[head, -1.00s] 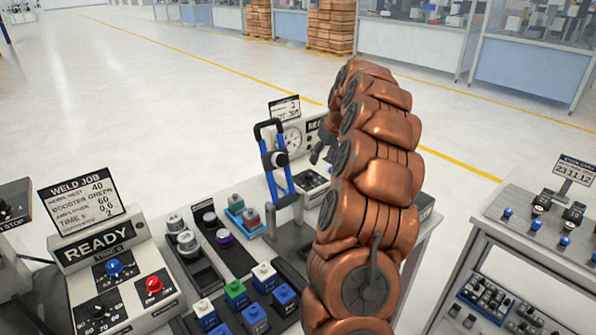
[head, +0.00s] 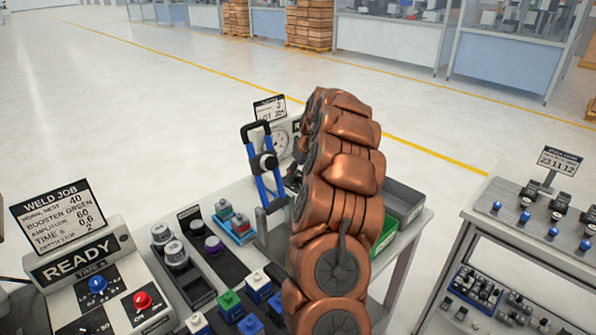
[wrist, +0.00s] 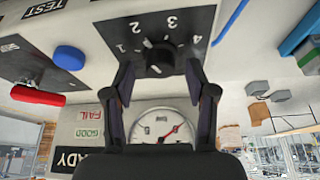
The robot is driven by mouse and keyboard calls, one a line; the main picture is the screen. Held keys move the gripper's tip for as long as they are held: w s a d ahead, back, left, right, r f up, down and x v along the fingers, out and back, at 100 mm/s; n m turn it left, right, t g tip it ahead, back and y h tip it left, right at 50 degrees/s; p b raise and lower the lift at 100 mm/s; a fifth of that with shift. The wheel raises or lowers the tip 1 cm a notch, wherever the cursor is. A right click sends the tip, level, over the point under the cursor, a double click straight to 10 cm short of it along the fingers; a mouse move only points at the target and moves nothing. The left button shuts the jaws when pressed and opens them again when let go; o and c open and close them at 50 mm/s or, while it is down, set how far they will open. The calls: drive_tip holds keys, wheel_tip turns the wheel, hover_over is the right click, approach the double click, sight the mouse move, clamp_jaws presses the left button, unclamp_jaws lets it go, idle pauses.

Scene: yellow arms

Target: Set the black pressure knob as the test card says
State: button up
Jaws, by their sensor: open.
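The black pressure knob (wrist: 158,60) is in the wrist view, on a dark plate numbered 1 to 4. Its white mark points near the 2. My gripper (wrist: 159,72) is open, one finger on each side of the knob; I cannot tell if they touch it. A round gauge (wrist: 162,126) with a red needle sits below the knob in that picture. In the head view the test card (head: 270,108) stands on the tester behind a gauge (head: 282,140), its text too small to read surely. My arm hides the knob there.
In the wrist view a blue button (wrist: 69,57) and a red handle (wrist: 37,96) are left of the knob. A green bin (head: 386,236) and grey bin (head: 405,200) are right.

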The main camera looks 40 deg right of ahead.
drive_tip(key=shift+w+f, duration=0.1)
drive_tip(key=shift+f, duration=0.15)
drive_tip(key=shift+c, duration=0.2)
clamp_jaws()
